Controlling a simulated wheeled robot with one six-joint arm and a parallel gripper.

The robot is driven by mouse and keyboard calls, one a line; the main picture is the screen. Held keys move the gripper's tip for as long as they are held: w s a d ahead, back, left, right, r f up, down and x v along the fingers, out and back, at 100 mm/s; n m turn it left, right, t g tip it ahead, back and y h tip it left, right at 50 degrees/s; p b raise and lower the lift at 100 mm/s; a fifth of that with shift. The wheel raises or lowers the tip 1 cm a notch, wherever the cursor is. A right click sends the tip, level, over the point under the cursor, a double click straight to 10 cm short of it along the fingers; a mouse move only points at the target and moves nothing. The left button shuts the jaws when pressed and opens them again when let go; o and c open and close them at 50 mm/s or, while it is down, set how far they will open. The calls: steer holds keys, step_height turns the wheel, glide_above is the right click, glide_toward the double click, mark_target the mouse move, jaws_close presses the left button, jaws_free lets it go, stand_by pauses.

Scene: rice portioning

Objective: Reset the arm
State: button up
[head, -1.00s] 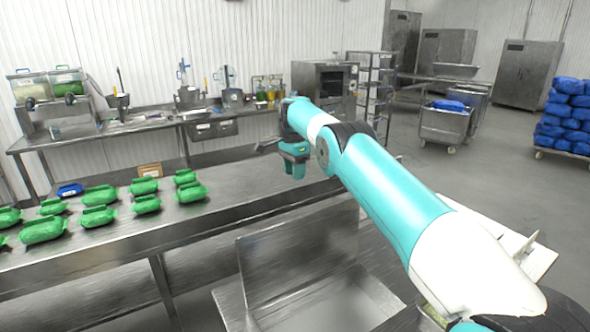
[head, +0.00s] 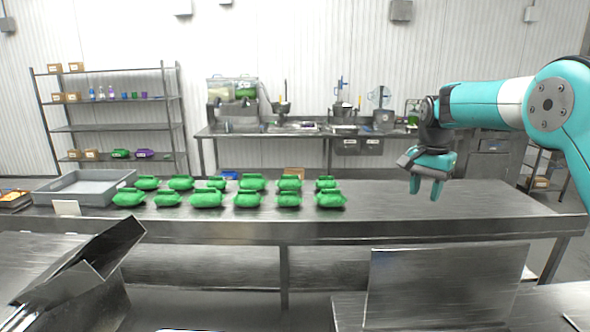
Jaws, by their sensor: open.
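My gripper (head: 426,186) hangs from my teal and white arm at the right of the head view. Its two fingers point down with a gap between them, open and empty. It is above the right part of the steel table (head: 490,200), apart from everything on it. Several green packs (head: 247,198) lie in two rows on the table, left of my gripper. The nearest is the green pack (head: 330,199) at the right end of the front row.
A grey tray (head: 84,188) stands at the table's left end. A steel panel (head: 445,288) stands upright in front of the table at right. A steel counter with equipment (head: 300,131) and a shelf rack (head: 115,129) are behind. The table's right part is bare.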

steer(key=s+a+f+n+y+b, duration=0.1)
steer(key=s+a+f+n+b, duration=0.2)
steer(key=s, duration=1)
steer(key=s+a+f+n+y+b, duration=0.1)
steer(key=s+a+f+n+b, duration=0.3)
steer(key=s, duration=0.9)
steer(key=s+a+f+n+y+b, duration=0.2)
steer(key=s+a+n, duration=0.7)
steer(key=s, duration=0.5)
steer(key=shift+f+b, duration=0.8)
steer(key=shift+b, duration=0.1)
